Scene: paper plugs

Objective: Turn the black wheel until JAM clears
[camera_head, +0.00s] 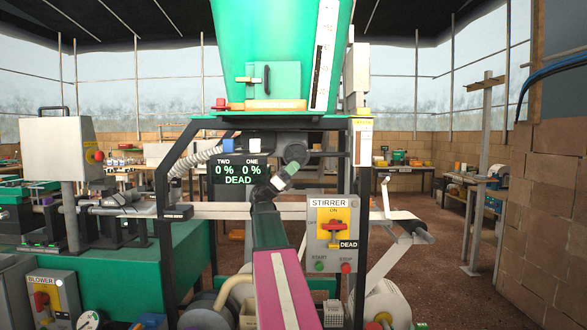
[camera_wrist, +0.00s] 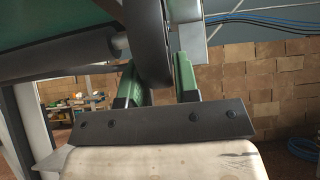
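The black wheel (camera_head: 295,152) is a dark round shape under the green hopper, right of the display, partly hidden by my gripper. In the wrist view its dark rim (camera_wrist: 148,40) comes down from the top between my gripper's two green fingers. My gripper (camera_head: 287,172) is at the wheel in the head view. In the wrist view the fingers of my gripper (camera_wrist: 160,80) stand apart on either side of the rim; whether they press on it I cannot tell. The display (camera_head: 238,171) reads TWO 0 %, ONE 0 %, DEAD. No JAM text is readable.
The stirrer box (camera_head: 331,232) with its red and yellow switch, marked DEAD, is right of my arm. A dark frame post (camera_head: 362,185) stands beside the wheel. A blower box (camera_head: 52,299) is at lower left. Open brown floor (camera_head: 435,270) lies to the right, before a brick wall.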

